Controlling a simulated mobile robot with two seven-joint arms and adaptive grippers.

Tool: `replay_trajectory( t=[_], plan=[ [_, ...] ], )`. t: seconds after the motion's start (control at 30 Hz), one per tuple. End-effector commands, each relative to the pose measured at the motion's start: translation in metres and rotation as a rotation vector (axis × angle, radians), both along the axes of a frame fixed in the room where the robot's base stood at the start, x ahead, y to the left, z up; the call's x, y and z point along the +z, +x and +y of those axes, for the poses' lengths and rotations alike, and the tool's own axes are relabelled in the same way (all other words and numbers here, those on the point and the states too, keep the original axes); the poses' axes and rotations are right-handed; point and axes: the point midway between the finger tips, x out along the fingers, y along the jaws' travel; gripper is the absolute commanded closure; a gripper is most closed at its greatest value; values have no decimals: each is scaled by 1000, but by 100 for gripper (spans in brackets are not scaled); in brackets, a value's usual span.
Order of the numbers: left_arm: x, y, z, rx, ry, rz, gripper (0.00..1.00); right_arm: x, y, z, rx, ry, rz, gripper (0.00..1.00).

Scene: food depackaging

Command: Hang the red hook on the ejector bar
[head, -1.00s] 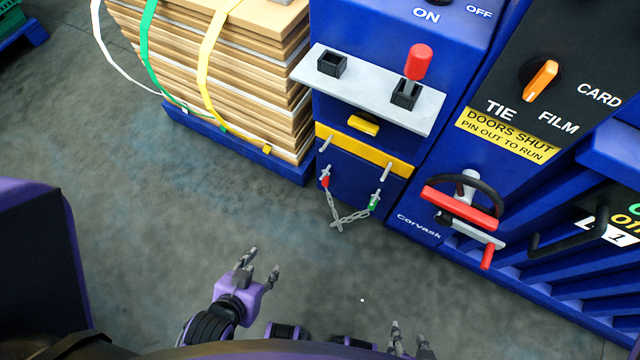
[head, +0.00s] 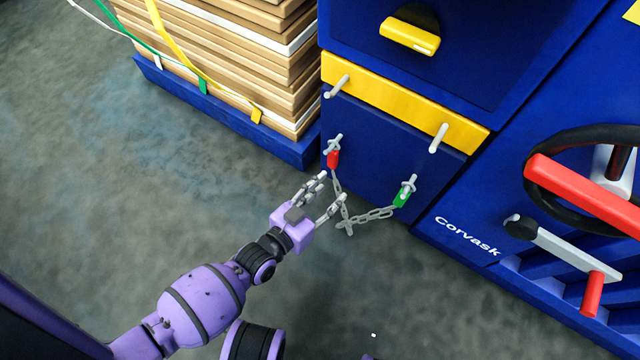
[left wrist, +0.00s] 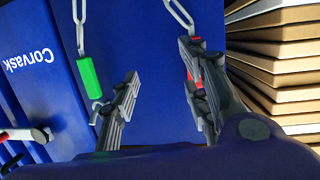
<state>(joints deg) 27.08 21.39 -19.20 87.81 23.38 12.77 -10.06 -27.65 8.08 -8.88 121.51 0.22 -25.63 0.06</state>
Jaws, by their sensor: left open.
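The red hook (head: 333,159) hangs at a grey peg on the lower blue panel, with a chain below it. The green hook (head: 401,198) hangs at another peg to its right. A yellow bar with two pale pegs (head: 390,101) crosses the panel above; I cannot tell whether it is the ejector bar. My left gripper (head: 333,187) is open, just below the red hook in the head view. In the left wrist view, red (left wrist: 196,72) shows behind the right finger, partly hidden; contact is unclear. The green hook (left wrist: 90,78) is left of the fingers. My right gripper is out of view.
Stacked cardboard (head: 235,50) on a blue base (head: 225,115) stands left of the panel. The grey chain (head: 370,214) loops between the hooks. A black handwheel with a red bar (head: 580,190) and a red-handled lever (head: 592,293) are at right. Floor in front is clear.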

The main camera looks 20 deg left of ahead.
Motion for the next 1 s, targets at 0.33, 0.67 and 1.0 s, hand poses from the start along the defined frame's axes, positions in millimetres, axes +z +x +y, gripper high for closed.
replay_trajectory(
  t=[0.33,0.67,1.0],
  plan=[
    [4,32,35,114,-45,-229,58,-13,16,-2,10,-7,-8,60],
    [3,73,21,113,-38,-234,58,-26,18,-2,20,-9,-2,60],
    [3,103,12,113,-37,-231,58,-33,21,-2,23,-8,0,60]
  ],
)
